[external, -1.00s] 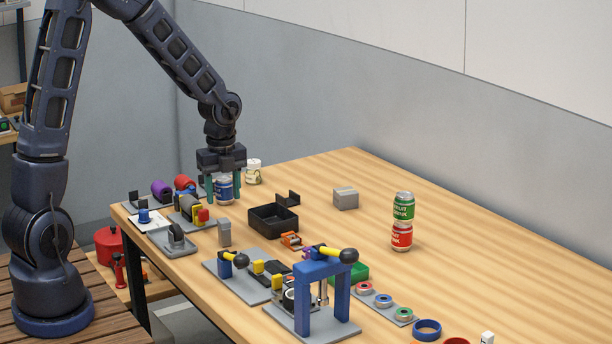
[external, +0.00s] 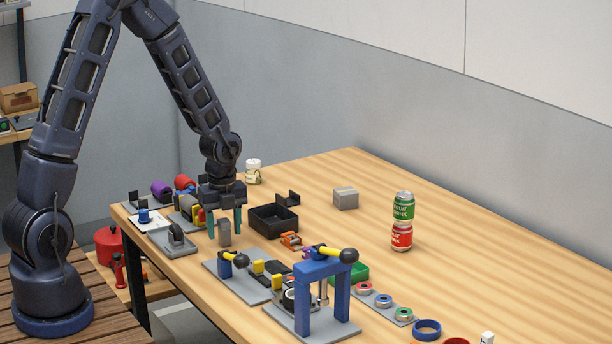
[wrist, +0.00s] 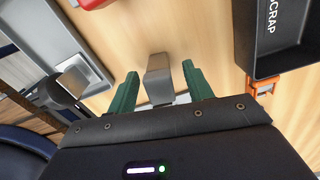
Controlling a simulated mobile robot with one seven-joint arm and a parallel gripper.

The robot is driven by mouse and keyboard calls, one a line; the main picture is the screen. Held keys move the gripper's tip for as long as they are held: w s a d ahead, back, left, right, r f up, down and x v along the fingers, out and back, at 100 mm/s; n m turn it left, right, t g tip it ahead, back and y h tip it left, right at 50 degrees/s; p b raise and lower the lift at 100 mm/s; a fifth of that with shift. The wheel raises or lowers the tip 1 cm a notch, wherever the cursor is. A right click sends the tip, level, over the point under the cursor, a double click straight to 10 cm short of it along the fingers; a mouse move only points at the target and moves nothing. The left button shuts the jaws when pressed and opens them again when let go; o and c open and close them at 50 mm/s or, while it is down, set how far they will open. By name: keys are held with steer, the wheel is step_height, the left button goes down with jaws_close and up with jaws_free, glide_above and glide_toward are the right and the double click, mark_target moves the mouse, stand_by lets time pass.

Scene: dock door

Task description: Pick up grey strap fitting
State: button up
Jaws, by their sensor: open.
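The grey strap fitting (external: 224,233) looks like a small upright grey block on the table, left of the black bin. In the wrist view the fitting (wrist: 159,80) shows between the two green fingers, with a gap on each side. My gripper (external: 224,236) points down over it in the external view, with one finger on each side. My gripper (wrist: 160,72) is open and holds nothing. The fitting's top is partly hidden by the gripper in the external view.
A black bin (wrist: 245,50) marked SCRAP stands to the right, with an orange clip (external: 290,239) by it. A grey tray (external: 178,248) lies left of the fitting. A blue-framed press (external: 342,295) stands in front.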

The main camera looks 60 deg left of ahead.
steer(key=shift+f, duration=0.85)
jaws_close()
steer(key=shift+r, duration=0.1)
